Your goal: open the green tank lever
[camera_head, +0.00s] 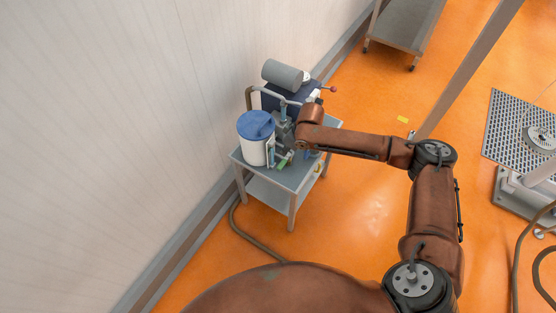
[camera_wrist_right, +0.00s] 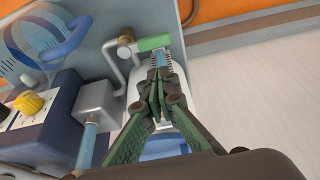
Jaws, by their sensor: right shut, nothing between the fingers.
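The green lever (camera_wrist_right: 154,42) shows in the right wrist view as a short green handle on a thin pipe, just beyond my fingertips. In the head view the green lever (camera_head: 283,163) is a small green piece at the front of the cart top, beside the white tank (camera_head: 254,151) with its blue lid (camera_head: 255,124). My right gripper (camera_wrist_right: 159,72) is shut and empty, its tips close to the lever; I cannot tell whether they touch it. In the head view my right forearm reaches over the cart and the fingertips are hard to make out. My left gripper is not in view.
The grey cart (camera_head: 289,215) stands close to the wall (camera_head: 130,120). A grey cylinder (camera_head: 282,74) and a dark blue machine sit behind the tank.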

